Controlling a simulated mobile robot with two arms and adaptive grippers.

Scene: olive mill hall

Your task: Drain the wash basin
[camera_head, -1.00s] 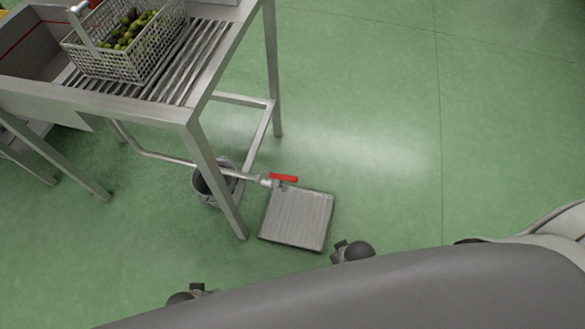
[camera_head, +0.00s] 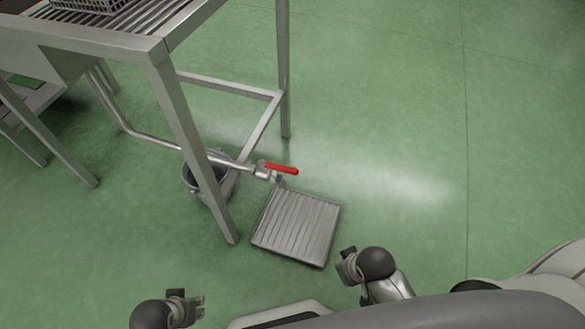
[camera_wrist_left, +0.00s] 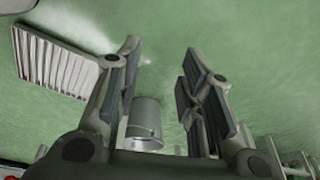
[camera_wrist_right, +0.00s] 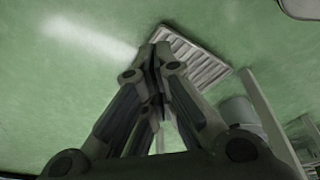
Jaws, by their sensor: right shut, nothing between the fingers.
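A steel drain pipe (camera_head: 150,137) runs from under the steel wash stand (camera_head: 85,38) to a valve with a red lever (camera_head: 282,169). The lever points right, beyond the pipe's end. A ribbed metal floor grate (camera_head: 296,228) lies just below the valve; it also shows in the left wrist view (camera_wrist_left: 62,66) and the right wrist view (camera_wrist_right: 190,60). The basin's inside is out of view. My left gripper (camera_head: 198,307) is open and empty at the bottom, well below the grate; its fingers stand apart in the left wrist view (camera_wrist_left: 162,65). My right gripper (camera_head: 343,268) is shut and empty, right of the grate.
A grey bucket (camera_head: 190,178) stands on the floor behind the near leg (camera_head: 190,150) of the stand. A wire basket (camera_head: 95,4) shows at the top edge. The green floor (camera_head: 390,130) to the right is clear.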

